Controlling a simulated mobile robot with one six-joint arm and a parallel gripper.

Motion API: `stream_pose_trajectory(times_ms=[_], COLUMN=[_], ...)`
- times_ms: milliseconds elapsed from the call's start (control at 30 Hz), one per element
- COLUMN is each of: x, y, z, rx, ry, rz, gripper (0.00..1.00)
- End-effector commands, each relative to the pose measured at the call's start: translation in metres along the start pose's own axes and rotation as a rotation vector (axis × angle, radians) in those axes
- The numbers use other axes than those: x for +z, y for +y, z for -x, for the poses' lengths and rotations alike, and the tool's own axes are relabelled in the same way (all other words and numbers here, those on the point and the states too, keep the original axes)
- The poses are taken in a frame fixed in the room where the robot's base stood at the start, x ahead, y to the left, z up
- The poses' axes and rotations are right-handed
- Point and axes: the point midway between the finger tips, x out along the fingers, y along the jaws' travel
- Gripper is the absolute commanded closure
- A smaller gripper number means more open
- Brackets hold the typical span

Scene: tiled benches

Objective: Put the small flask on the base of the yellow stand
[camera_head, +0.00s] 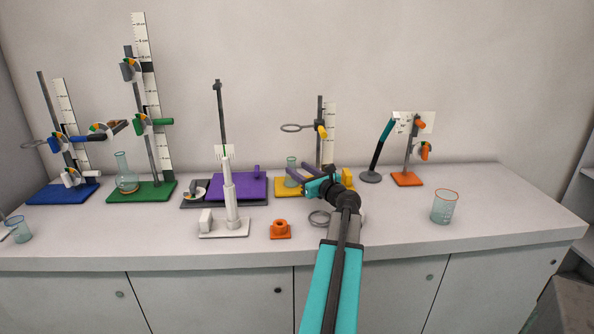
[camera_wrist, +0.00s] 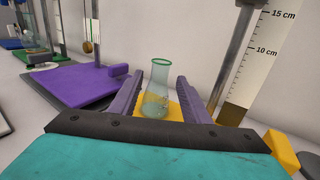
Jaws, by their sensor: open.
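The small flask (camera_head: 291,165) is clear glass with a greenish rim. It appears upright on the yellow base (camera_head: 284,191) of the stand, whose rod and ruler rise behind my gripper. In the wrist view the flask (camera_wrist: 158,88) stands between the two purple fingers, with the yellow base (camera_wrist: 172,111) around its foot. My gripper (camera_head: 297,175) is open, with a gap showing between the flask and each finger.
A purple plate (camera_head: 236,187) lies left of the yellow base. A ring (camera_head: 297,128) on the yellow stand's rod is above the flask. A grey ring (camera_head: 319,218) and orange piece (camera_head: 280,229) lie in front. A beaker (camera_head: 445,206) stands right, with clear bench around it.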

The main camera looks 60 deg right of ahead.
Motion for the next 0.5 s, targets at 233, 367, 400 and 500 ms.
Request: stream_pose_trajectory(times_ms=[233,367,400,500], x=[-0.001,-0.001,-0.001,-0.001], y=[0.001,0.001,0.001,0.001], z=[0.036,0.055,0.061,0.074], rx=[-0.003,-0.003,-0.003,-0.002], ry=[0.000,0.000,0.000,0.000], rz=[0.000,0.000,0.000,0.001], gripper=[0.57,0.57,0.57,0.57])
